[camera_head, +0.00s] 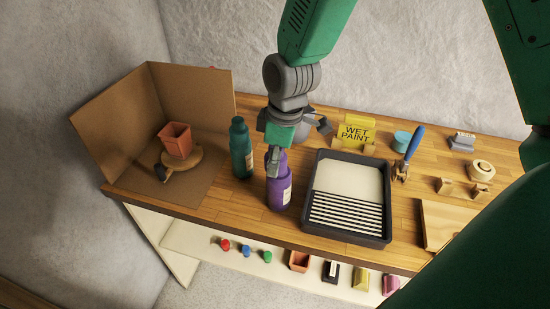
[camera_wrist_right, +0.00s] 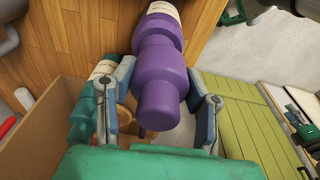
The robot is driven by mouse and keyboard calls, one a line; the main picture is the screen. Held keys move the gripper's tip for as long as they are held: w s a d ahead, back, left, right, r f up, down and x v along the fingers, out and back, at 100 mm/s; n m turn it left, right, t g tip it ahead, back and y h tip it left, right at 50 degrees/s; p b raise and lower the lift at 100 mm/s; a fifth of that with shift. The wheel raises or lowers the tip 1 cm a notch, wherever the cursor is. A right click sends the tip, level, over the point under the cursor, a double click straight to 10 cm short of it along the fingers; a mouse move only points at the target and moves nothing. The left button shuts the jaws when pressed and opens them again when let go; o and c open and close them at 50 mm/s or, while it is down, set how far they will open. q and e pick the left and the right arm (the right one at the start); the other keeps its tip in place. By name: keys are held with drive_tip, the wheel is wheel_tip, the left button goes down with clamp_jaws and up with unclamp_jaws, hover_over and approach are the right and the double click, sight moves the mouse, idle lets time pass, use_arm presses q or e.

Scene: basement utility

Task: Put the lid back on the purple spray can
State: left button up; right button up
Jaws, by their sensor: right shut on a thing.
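The purple spray can (camera_head: 279,193) stands upright on the wooden workbench, between the green spray can and the paint tray. My right gripper (camera_head: 274,160) is at its top, coming down from above. In the right wrist view, my right gripper (camera_wrist_right: 161,72) has a finger on each side of the purple lid (camera_wrist_right: 158,105) and is shut on it. The lid is in line with the purple can (camera_wrist_right: 163,30). I cannot tell whether it is fully seated. My left gripper is not in view.
A dark green spray can (camera_head: 241,150) stands close on the left. The black paint tray (camera_head: 318,228) lies close on the right. A cardboard booth (camera_head: 196,95) holds a terracotta pot (camera_head: 176,140). A yellow "wet paint" sign (camera_head: 355,133) stands behind. A shelf (camera_head: 220,250) below holds small items.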

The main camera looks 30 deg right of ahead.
drive_tip(key=shift+d+f, duration=0.15)
drive_tip(key=shift+d, duration=1.05)
drive_tip(key=shift+a+p, duration=0.3)
drive_tip(key=shift+a, duration=0.3)
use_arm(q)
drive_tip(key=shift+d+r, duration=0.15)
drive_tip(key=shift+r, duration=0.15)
use_arm(e)
drive_tip(key=shift+d, duration=0.15)
drive_tip(key=shift+d, duration=0.1)
drive_tip(key=shift+d+p, duration=0.2)
drive_tip(key=shift+p, duration=0.1)
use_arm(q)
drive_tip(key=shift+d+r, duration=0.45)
use_arm(e)
drive_tip(key=shift+a, duration=0.1)
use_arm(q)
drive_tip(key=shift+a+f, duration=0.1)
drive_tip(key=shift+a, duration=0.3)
use_arm(e)
drive_tip(key=shift+a, duration=0.4)
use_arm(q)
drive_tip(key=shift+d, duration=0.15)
use_arm(e)
drive_tip(key=shift+d, duration=0.1)
